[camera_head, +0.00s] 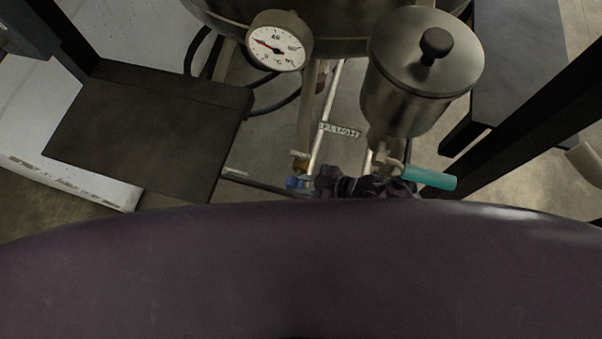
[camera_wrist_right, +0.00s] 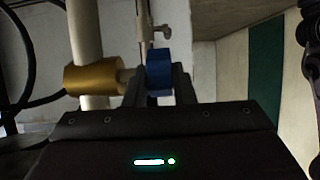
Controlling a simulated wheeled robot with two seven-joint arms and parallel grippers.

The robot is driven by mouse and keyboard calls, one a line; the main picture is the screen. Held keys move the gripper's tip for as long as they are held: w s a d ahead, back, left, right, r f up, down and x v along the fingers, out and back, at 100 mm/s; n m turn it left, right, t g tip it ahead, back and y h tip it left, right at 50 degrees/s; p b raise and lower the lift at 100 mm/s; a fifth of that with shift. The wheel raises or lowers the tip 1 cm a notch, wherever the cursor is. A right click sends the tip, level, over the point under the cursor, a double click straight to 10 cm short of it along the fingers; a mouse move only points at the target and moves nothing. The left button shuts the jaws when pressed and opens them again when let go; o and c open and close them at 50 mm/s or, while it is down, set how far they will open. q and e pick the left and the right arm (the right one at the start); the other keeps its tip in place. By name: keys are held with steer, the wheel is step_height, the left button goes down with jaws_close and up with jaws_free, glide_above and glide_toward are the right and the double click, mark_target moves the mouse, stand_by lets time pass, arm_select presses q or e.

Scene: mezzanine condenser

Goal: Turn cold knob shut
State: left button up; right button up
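The cold knob is the small blue knob (camera_head: 295,182), low in the middle of the head view, at the end of a brass valve body. In the right wrist view the blue knob (camera_wrist_right: 158,70) sits between my fingertips, with the brass fitting (camera_wrist_right: 92,79) to its left. My right gripper (camera_head: 312,181) reaches the knob from the right in the head view. Its fingers (camera_wrist_right: 164,84) stand on either side of the knob and look closed on it; the contact itself is partly hidden. My left gripper is not in view.
A round dial gauge (camera_head: 278,42) and a metal pot with a black-knobbed lid (camera_head: 421,65) stand above the knob. A teal lever handle (camera_head: 430,177) is close to my right wrist. A pale pipe and a label tag (camera_head: 340,130) are just behind. A dark flat plate (camera_head: 145,125) lies left.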

steer(key=o, duration=0.4)
stand_by(0.3)
